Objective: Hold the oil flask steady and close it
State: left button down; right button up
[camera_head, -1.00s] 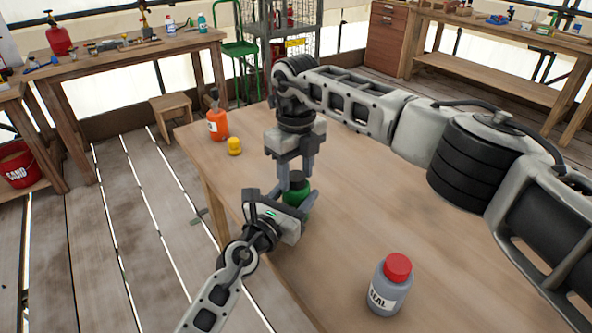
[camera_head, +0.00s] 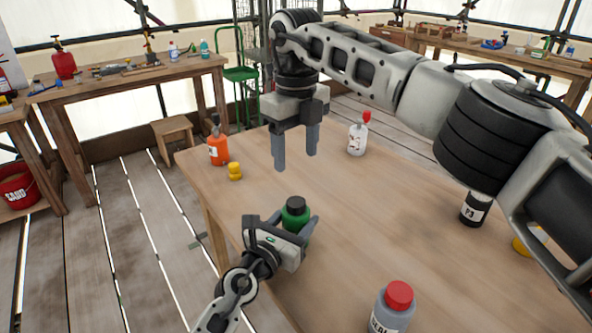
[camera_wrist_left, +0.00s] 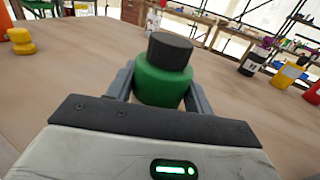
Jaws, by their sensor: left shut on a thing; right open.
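The oil flask is a green bottle (camera_head: 291,222) with a dark cap (camera_head: 296,205) seated on top. It stands upright on the wooden table near its left edge. My left gripper (camera_head: 297,228) is shut around the green body from the front. The left wrist view shows the green body (camera_wrist_left: 163,84) between the two fingers, with the dark cap (camera_wrist_left: 170,50) above them. My right gripper (camera_head: 295,160) is open and empty, in the air above and behind the flask, clear of the cap.
On the table (camera_head: 380,215) stand an orange bottle (camera_head: 218,148), a small yellow piece (camera_head: 235,171), a white bottle with red top (camera_head: 357,137), a dark P3 bottle (camera_head: 474,209) and a grey bottle with red cap (camera_head: 393,308). The table middle is free.

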jog(key=shift+r, duration=0.55)
pick_arm(q)
jog(key=c, duration=0.5)
grip_release()
jog(key=shift+a, duration=0.1)
jog(key=v, duration=1.6)
jog(key=shift+p, duration=0.35)
pick_arm(e)
jog(key=shift+r, duration=0.3)
